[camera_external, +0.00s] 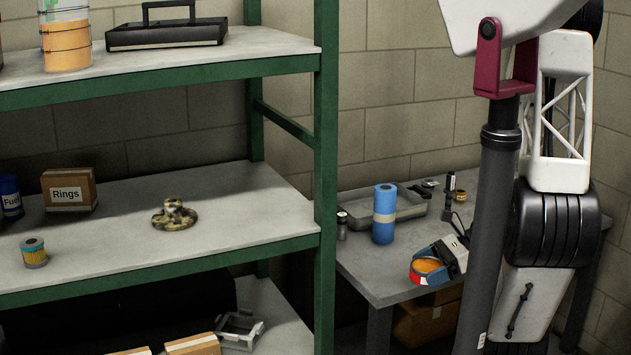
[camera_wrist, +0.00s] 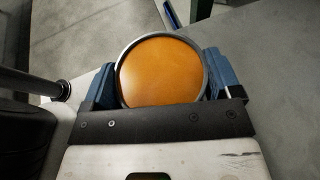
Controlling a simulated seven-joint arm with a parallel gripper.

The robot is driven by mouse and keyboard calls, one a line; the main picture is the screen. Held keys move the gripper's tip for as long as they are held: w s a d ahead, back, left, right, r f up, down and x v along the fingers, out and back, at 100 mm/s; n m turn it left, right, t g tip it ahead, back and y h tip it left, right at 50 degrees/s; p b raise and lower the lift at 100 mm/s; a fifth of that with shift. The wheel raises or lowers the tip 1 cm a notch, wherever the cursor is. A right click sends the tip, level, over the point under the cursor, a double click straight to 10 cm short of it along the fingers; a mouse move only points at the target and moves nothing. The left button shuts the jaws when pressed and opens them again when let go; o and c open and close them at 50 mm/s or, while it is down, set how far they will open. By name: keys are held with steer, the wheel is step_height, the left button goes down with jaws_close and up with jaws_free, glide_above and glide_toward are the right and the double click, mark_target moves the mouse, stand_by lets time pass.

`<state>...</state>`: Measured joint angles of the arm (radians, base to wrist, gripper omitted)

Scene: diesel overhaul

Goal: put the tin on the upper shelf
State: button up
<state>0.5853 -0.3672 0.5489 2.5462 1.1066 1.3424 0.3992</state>
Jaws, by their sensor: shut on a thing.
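The tin (camera_external: 428,266) has a round orange top and a red and white side, and it is over the grey side table at the right. In the wrist view, the tin (camera_wrist: 160,72) shows from above as an orange disc in a grey rim. My gripper (camera_external: 432,262) is shut on it, with one blue finger on each side. I cannot tell whether the tin touches the table. The upper shelf (camera_external: 245,45) is a grey board in a green frame at the upper left, and its middle front is bare.
The upper shelf holds a black toolbox (camera_external: 168,33) and an orange container (camera_external: 67,45). A green post (camera_external: 325,130) stands between the shelves and the table (camera_external: 378,288). A blue roll (camera_external: 384,214) and a grey tray (camera_external: 400,208) stand behind the tin.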

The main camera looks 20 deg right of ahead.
steer(key=a+r+n+g, duration=0.1)
steer(key=a+r+g, duration=0.1)
steer(key=a+r, duration=0.5)
steer(key=a+r+n+g, duration=0.15)
steer(key=a+r, duration=0.25)
steer(key=a, duration=0.7)
steer(key=s+a+r+n+g, duration=0.5)
steer(key=s+a+r+g, duration=0.1)
steer(key=s+a+r, duration=0.65)
steer(key=m+t, duration=0.6)
steer(key=t, duration=0.2)
glide_above(86, 239)
steer(key=s, duration=0.1)
steer(key=f, duration=0.7)
steer(key=shift+d, duration=0.35)
steer(key=shift+w+a+f+m+t, duration=0.15)
steer(key=shift+w+a+m+t, duration=0.1)
steer(key=shift+w+a, duration=0.15)
